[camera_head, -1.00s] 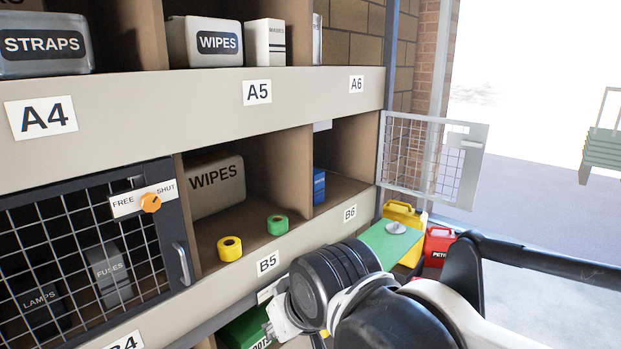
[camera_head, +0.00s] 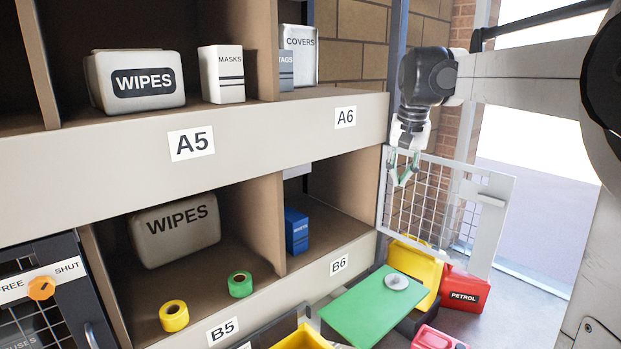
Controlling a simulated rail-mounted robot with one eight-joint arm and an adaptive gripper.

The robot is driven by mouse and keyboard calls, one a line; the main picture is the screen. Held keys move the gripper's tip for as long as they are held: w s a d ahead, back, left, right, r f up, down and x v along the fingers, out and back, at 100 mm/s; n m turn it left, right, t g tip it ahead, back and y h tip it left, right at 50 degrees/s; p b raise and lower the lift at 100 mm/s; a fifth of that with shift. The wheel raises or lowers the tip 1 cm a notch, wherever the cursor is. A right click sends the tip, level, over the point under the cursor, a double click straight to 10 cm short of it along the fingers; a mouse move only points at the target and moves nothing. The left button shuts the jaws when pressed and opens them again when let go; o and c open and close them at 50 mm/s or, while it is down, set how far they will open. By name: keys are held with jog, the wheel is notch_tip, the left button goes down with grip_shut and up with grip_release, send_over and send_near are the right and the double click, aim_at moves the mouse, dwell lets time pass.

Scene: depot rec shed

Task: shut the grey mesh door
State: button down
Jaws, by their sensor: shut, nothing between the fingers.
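The grey mesh door (camera_head: 497,225) stands open at the right end of the shelf unit, its hinge side by the B6 compartment (camera_head: 340,215) and its solid free edge swung out to the right. A small handle shows on that free edge. My gripper (camera_head: 402,182) points down, shut and empty, in front of the upper hinge-side part of the mesh. I cannot tell if it touches the door. The B6 opening is uncovered, with a blue box (camera_head: 297,231) inside at its left.
A green board (camera_head: 375,310) with a round grey piece (camera_head: 396,282) lies below B6. A yellow container (camera_head: 418,264) and red petrol can (camera_head: 464,292) stand under the door. A dark mesh door (camera_head: 22,325) is at lower left. Open floor lies right.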

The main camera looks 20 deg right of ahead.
jog(key=w+d+r+m+g+y+p, duration=0.1)
jog(key=w+d+m+p, duration=0.1)
jog(key=d, duration=0.8)
jog(key=w+d+r+m+g+p, duration=0.1)
jog(key=d+r+p, duration=0.1)
jog(key=d, duration=0.8)
jog(key=m+g+y+p, duration=0.1)
jog(key=m+y+p, duration=0.1)
jog(key=m+p, duration=0.25)
send_near(505, 207)
jog(key=w+d+f, duration=0.1)
jog(key=w+d, duration=0.3)
jog(key=d, duration=0.2)
jog(key=shift+n, duration=0.25)
jog(key=a+f, duration=0.1)
jog(key=f, duration=0.2)
jog(key=s+a+f, duration=0.1)
jog(key=f, duration=0.2)
jog(key=s+a+f, duration=0.1)
jog(key=a+f, duration=0.1)
jog(key=f, duration=0.2)
jog(key=shift+s+p, duration=0.25)
jog(key=shift+p, duration=0.15)
jog(key=shift+s+a, duration=0.25)
jog(key=shift+a, duration=0.45)
